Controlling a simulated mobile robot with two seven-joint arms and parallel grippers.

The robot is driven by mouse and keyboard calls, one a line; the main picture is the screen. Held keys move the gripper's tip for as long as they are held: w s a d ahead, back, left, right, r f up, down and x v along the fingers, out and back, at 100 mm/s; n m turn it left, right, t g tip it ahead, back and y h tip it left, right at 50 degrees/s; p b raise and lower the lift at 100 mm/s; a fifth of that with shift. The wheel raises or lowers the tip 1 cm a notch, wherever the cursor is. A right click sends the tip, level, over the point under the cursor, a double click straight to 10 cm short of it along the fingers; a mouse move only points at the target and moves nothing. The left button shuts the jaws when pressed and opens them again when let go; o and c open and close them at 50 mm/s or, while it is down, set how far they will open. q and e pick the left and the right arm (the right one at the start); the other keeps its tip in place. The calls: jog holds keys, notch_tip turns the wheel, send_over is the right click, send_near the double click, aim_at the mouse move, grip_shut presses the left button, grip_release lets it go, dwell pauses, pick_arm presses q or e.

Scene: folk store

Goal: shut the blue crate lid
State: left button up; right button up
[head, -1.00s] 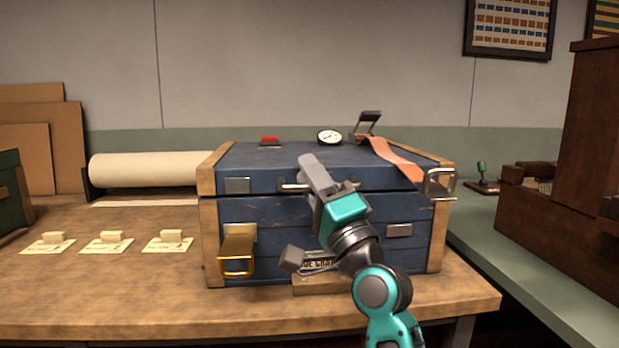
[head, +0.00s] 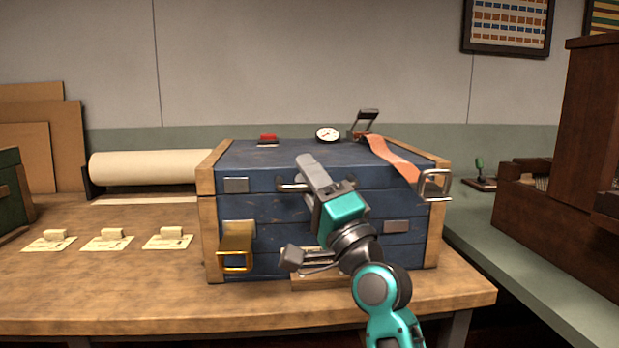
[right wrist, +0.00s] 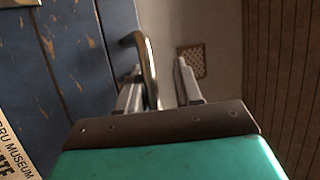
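The blue crate (head: 270,205) with wooden corners stands on the wooden bench. Its lid (head: 260,155) lies down on the body, with a thin dark seam along the front; I cannot tell whether it is fully seated. A brass latch (head: 236,250) sticks out at the front left, and a silver latch (head: 435,185) at the right. An orange strap (head: 392,158) lies over the lid's right side. My right gripper (head: 308,172) is at the lid's front handle (head: 290,187). In the right wrist view, its fingers (right wrist: 160,90) are apart, with the handle bar (right wrist: 146,62) between them. My left gripper is out of view.
A small dial (head: 328,135) and a red item (head: 268,139) show at the lid's back edge. Cards with small blocks (head: 107,238) lie left on the bench. A paper roll (head: 140,167) is behind. A dark wooden cabinet (head: 590,140) stands at the right.

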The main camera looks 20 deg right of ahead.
jog(key=shift+f, duration=0.3)
jog(key=shift+s+d+f, duration=0.1)
jog(key=shift+s+f, duration=0.15)
jog(key=shift+f, duration=0.05)
jog(key=v, duration=1.2)
jog(key=shift+r, duration=0.25)
jog(key=shift+s, duration=0.15)
